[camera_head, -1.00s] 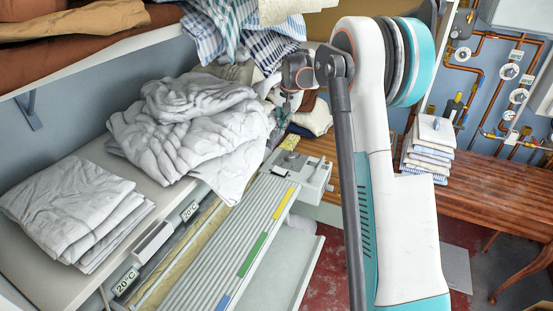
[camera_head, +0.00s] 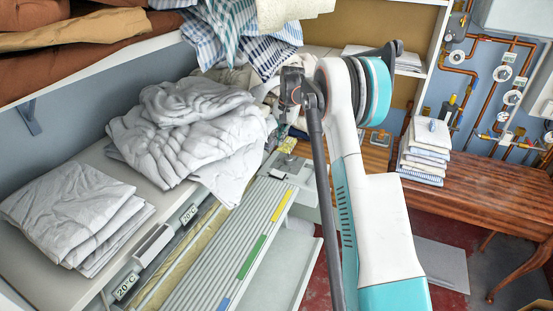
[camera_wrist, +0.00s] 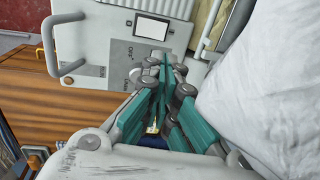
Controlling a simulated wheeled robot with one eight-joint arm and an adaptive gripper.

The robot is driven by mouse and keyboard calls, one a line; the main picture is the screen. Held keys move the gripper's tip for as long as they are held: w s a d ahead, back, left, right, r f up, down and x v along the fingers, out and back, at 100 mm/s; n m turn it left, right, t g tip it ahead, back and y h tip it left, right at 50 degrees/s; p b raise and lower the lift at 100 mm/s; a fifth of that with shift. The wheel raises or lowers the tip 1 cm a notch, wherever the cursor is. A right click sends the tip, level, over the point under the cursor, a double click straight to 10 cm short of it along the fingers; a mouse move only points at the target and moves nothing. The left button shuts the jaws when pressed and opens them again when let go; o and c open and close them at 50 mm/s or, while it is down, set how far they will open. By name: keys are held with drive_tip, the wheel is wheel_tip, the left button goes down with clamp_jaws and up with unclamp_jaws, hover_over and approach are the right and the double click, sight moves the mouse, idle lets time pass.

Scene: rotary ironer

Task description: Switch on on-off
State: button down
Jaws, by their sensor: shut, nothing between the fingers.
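The ironer (camera_head: 215,260) has a light grey control panel (camera_head: 296,172) at its far end. In the wrist view the panel (camera_wrist: 85,40) fills the top, with a grey area carrying small dark lettering (camera_wrist: 124,50) and a white, dark-framed rectangle (camera_wrist: 151,27). My gripper (camera_wrist: 160,66) has teal fingers brought together, with nothing between them. Its tips overlap the panel just below the rectangle; I cannot tell whether they touch it. No on-off switch can be clearly made out; the fingers cover part of the panel.
Crumpled white linen (camera_head: 190,130) lies beside the panel, and it is close to the fingers' right in the wrist view (camera_wrist: 265,90). A folded sheet (camera_head: 70,210) lies at left. A grey handle (camera_wrist: 48,45) juts from the panel. A wooden table (camera_head: 480,190) stands right.

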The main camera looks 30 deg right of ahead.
drive_tip(key=b, duration=0.3)
approach(278, 173)
drive_tip(key=f, duration=0.1)
drive_tip(key=w+a+f, duration=0.1)
drive_tip(key=f, duration=0.3)
drive_tip(key=shift+w+a, duration=0.35)
drive_tip(key=shift+w, duration=0.05)
drive_tip(key=shift+w+a+f+g+h, duration=0.2)
drive_tip(key=shift+f+g+h, duration=0.2)
drive_tip(key=shift+f, duration=0.05)
drive_tip(key=shift+d, duration=0.1)
drive_tip(key=shift+s+r, duration=0.1)
drive_tip(key=shift+s, duration=0.05)
drive_tip(key=shift+s+d+r, duration=0.2)
drive_tip(key=shift+s+d, duration=0.2)
drive_tip(key=shift+s, duration=0.1)
drive_tip(key=shift+r, duration=0.1)
wheel_tip(278, 173, up, 12)
drive_tip(key=shift+s+d, duration=0.25)
